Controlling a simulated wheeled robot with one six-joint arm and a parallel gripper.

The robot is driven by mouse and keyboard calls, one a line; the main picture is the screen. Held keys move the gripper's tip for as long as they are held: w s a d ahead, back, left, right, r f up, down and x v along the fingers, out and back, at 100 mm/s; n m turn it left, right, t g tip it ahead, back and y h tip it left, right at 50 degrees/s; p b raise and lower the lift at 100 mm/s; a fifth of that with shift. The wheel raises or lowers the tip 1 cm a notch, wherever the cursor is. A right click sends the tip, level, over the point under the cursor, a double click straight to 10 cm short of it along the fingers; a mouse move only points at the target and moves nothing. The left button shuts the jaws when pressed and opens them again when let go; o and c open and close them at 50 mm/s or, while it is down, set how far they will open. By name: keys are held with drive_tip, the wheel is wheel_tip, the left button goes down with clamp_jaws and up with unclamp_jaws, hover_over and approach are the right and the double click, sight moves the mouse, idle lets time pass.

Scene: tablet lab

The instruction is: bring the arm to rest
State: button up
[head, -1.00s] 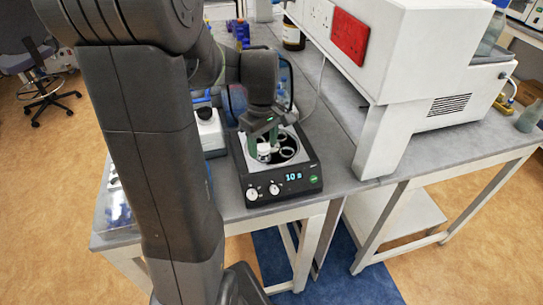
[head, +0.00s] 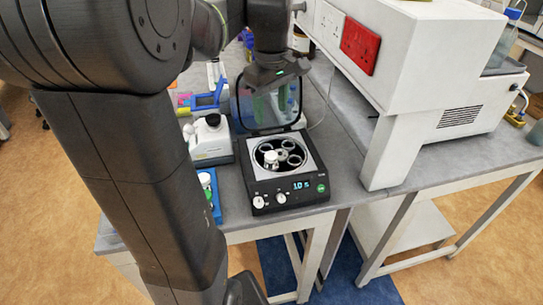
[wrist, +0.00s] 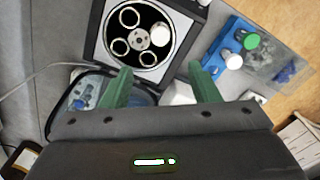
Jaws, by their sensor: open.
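My gripper (head: 272,104) is raised above and behind the black device with a round rotor (head: 287,187) on the bench. Its two green fingers are apart with nothing between them; they also show in the wrist view (wrist: 160,92). The device's dark lid (head: 268,108) stands open at its back, partly behind the fingers. A white-capped item (head: 270,160) sits in one rotor hole; the other holes look empty. The device's display reads about 10.
A white instrument (head: 208,141) stands left of the device. A blue rack (head: 211,190) with white and green caps is at the front left, clearer in the wrist view (wrist: 231,48). A white shelf housing with a red socket panel (head: 360,43) rises on the right.

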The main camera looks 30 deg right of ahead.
sight(271, 155)
drive_tip(key=shift+r, duration=0.15)
wheel_tip(271, 155, down, 14)
drive_tip(key=shift+r+p, duration=0.15)
drive_tip(key=shift+p, duration=0.15)
idle(0.4)
drive_tip(key=shift+r, duration=0.1)
